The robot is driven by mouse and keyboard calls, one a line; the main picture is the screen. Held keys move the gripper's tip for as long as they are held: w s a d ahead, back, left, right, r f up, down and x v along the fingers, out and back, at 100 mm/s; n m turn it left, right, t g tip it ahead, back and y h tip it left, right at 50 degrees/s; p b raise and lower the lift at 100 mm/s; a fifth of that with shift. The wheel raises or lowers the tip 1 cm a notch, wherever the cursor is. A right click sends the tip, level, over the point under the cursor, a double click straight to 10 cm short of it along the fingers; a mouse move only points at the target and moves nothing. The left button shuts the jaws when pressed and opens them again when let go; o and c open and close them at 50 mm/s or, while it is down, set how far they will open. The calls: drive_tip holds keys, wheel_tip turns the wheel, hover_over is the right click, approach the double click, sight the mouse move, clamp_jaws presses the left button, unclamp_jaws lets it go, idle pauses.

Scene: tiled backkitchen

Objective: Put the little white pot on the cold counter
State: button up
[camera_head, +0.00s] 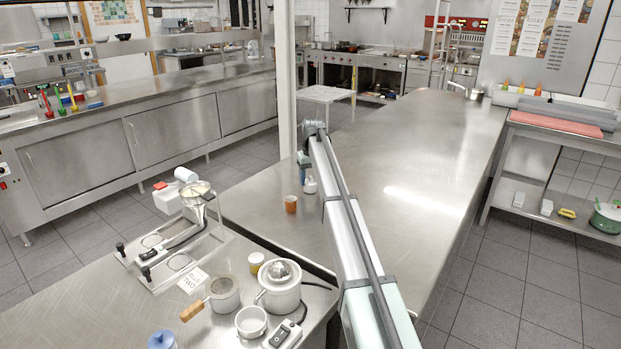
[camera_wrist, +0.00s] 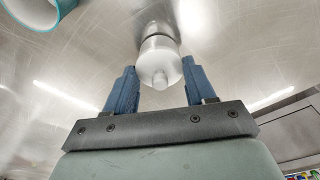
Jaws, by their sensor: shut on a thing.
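The little white pot (camera_wrist: 160,48) is between the two blue fingers of my gripper (camera_wrist: 159,68) in the wrist view, and the fingers are shut on it. In the head view the pot (camera_head: 310,186) shows as a small white thing under my gripper (camera_head: 306,168), partly hidden by my arm. I cannot tell whether the pot touches the steel. The frames do not mark which counter is the cold one.
A steel counter with door fronts (camera_head: 170,132) runs along the left. A white post (camera_head: 285,80) stands left of my arm. The long counter is mostly bare right of my arm.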

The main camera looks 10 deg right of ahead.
sight(312, 183)
drive_tip(key=o, duration=1.5)
drive_tip(key=shift+f, duration=0.1)
drive_tip(key=shift+c, duration=0.2)
wheel_tip(312, 183, up, 12)
drive_tip(key=s, duration=0.1)
drive_tip(key=shift+s+d, duration=0.15)
drive_tip(key=shift+s, duration=0.1)
